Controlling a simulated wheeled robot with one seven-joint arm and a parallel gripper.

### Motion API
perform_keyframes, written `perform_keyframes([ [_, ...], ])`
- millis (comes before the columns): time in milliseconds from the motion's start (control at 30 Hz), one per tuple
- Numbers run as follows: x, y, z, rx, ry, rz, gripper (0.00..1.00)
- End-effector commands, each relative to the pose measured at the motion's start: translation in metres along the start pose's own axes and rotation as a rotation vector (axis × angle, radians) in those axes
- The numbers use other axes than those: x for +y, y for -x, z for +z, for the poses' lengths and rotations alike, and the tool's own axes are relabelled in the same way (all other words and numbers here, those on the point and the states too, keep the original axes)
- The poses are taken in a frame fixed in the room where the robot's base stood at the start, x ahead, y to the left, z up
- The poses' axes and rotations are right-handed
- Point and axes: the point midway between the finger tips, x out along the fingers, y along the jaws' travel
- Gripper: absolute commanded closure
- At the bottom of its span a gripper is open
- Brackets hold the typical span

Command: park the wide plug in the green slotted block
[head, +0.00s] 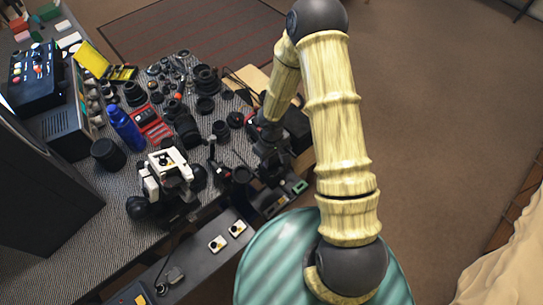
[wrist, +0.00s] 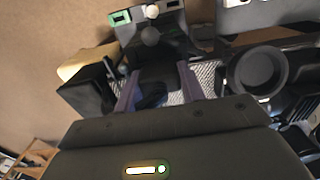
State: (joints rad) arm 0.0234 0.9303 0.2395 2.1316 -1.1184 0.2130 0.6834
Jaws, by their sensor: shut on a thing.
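My gripper (wrist: 157,88) shows two purple fingers in the wrist view, closed on a dark piece (wrist: 152,97) between them. I take this piece to be the wide plug; its shape is mostly hidden by the fingers and the dark palm. The fingertips are not clear in the head view.
A dark round cup (wrist: 257,70) stands right of the fingers in the wrist view. A grey ball-topped part (wrist: 150,36) is near the green block. In the head view, a blue bottle (head: 125,128), a white-and-black device (head: 166,168) and several lens parts crowd the bench.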

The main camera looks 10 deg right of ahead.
Motion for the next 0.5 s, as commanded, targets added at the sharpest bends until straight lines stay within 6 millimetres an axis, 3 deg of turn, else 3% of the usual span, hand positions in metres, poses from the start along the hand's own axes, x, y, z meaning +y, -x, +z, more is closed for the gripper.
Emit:
perform_keyframes([
  [500,0.0001,0.006,-0.0002,0.001,0.0,0.001,0.88],
])
